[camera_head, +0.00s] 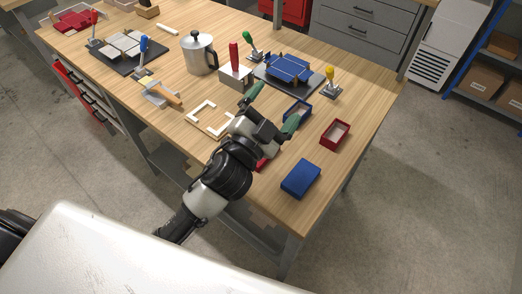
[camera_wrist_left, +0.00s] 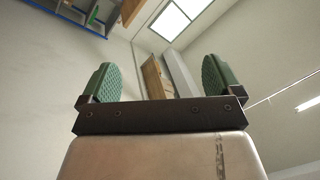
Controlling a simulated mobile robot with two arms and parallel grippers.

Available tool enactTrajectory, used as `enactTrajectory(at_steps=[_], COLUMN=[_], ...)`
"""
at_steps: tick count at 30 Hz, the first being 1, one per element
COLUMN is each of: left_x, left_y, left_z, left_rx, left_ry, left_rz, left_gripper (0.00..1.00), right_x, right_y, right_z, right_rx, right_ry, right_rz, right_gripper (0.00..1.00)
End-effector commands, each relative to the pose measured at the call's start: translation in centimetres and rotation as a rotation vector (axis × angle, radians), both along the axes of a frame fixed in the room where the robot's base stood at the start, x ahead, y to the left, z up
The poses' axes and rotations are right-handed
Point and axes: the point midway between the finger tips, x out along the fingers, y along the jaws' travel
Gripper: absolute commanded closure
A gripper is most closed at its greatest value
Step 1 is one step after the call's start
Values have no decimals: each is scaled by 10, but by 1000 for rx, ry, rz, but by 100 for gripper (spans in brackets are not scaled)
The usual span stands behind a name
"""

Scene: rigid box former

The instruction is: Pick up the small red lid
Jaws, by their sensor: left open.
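My left gripper (camera_head: 270,110) is above the near part of the wooden workbench, its two green fingers spread apart with nothing between them. The left wrist view also shows the gripper (camera_wrist_left: 162,80) open and empty, facing the wall and ceiling. A small red piece (camera_head: 261,164), which looks like the small red lid, lies on the bench and is mostly hidden behind my left wrist. A small open red box (camera_head: 335,133) stands to the right of the gripper. My right gripper is in neither view.
A blue lid or closed box (camera_head: 300,178) lies near the bench's front corner. A small open blue box (camera_head: 298,111) is beside the fingers. A cream frame (camera_head: 196,120) lies left of the arm. A metal pot (camera_head: 199,52) and clamp fixtures stand farther back. The right front edge is bare.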

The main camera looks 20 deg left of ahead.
Motion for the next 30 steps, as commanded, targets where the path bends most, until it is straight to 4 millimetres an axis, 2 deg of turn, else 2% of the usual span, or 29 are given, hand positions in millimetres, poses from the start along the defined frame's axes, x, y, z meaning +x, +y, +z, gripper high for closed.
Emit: enactTrajectory(at_steps=[1, 3, 5, 7, 9, 12, 14, 16, 19, 21, 24, 27, 30], left_x=[3, -3, -11, -22, -31, -35, -30, -19, 3, 17, 31, 39, 41], left_y=[-23, -59, -88, -117, -137, -147, -139, -119, -75, -43, -5, 20, 30], left_z=[22, 40, 46, 40, 23, -15, -41, -69, -94, -100, -99, -95, -99], left_rx=[85, 223, 357, 532, 729, 1041, 1244, 1480, 1783, 1952, 2118, 2209, 2241], left_ry=[-142, -324, -458, -587, -678, -731, -713, -640, -456, -304, -100, 46, 113], left_rz=[-96, -252, -395, -567, -744, -994, -1138, -1287, -1447, -1519, -1577, -1601, -1613], left_gripper=[6, 6, 6, 6, 6, 6, 6, 6, 6, 6, 6, 6, 6], right_x=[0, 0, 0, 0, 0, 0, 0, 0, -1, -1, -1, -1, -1], right_y=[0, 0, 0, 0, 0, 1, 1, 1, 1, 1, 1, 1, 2], right_z=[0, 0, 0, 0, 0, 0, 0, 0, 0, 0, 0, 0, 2], right_rx=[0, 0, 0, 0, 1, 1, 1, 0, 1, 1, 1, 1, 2], right_ry=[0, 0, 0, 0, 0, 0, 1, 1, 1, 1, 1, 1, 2], right_rz=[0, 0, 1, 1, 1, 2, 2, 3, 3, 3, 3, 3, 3], right_gripper=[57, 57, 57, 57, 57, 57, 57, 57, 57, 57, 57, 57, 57])
